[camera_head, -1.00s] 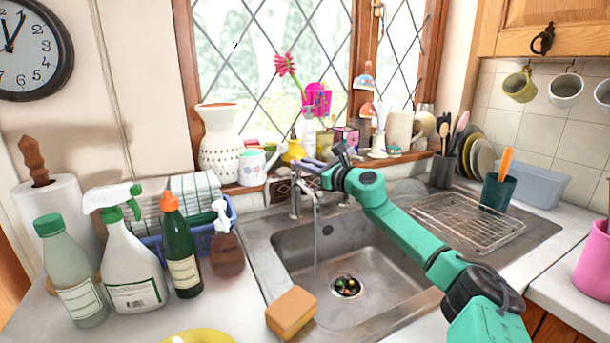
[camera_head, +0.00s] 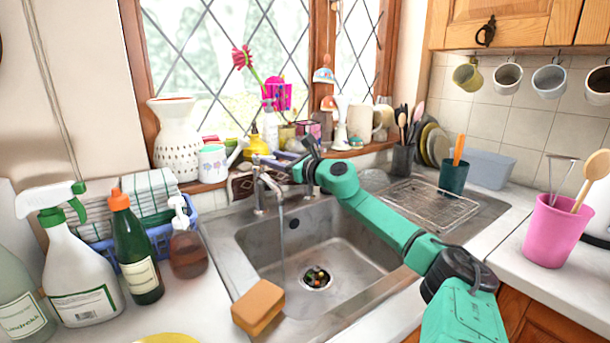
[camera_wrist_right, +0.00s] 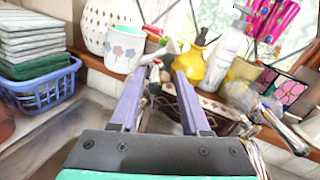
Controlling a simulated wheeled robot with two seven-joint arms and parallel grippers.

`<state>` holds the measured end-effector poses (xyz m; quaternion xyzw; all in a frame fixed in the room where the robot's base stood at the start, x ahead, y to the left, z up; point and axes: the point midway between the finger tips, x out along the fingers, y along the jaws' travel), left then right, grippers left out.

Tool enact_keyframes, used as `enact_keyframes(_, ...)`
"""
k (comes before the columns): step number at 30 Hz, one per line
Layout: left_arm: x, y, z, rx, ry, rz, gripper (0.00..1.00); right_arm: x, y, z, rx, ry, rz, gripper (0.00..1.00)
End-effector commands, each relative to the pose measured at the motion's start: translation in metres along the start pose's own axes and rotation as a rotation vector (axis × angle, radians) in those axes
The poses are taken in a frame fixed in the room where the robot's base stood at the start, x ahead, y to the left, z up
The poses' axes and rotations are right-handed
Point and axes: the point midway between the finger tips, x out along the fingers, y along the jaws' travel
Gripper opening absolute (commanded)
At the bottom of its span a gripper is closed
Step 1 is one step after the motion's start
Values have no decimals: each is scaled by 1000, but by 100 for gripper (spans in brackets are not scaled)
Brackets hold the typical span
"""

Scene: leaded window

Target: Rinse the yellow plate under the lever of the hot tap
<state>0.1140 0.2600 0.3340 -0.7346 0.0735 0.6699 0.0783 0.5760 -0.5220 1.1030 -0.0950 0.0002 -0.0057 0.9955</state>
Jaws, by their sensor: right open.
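Only the rim of the yellow plate (camera_head: 170,339) shows at the bottom edge of the head view, on the counter left of the sink; the rest is cut off. The metal tap (camera_head: 262,186) stands behind the sink basin (camera_head: 325,262), and a thin stream of water falls from its spout. My right gripper (camera_head: 282,161) is open and empty, reaching over the sink to just behind the tap top. In the right wrist view its two lavender fingers (camera_wrist_right: 160,78) point forward with a small red-marked tap part (camera_wrist_right: 155,72) seen between them; contact cannot be told. My left gripper is not in view.
An orange sponge (camera_head: 258,306) lies at the sink's front left corner. Bottles and a blue basket (camera_head: 160,240) crowd the left counter. The sill (camera_head: 205,187) behind the tap holds a vase and ornaments. A wire rack (camera_head: 430,203) sits on the right drainer.

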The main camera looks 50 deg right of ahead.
Motion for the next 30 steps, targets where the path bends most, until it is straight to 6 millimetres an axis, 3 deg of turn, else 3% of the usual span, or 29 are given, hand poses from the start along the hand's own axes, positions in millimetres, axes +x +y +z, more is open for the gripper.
enact_keyframes(3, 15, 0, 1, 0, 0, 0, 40, -5, 7, -4, -8, 3, 11, 46)
enact_keyframes(15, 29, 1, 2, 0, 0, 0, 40, -35, 6, -2, -5, 3, 9, 46)
enact_keyframes(19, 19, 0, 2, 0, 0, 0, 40, -63, 4, 3, 0, -2, 10, 46)
enact_keyframes(24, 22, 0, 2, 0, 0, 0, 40, -104, 4, 1, -2, -2, 7, 46)
enact_keyframes(30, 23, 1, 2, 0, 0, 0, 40, -122, 4, 2, -5, 0, 8, 46)
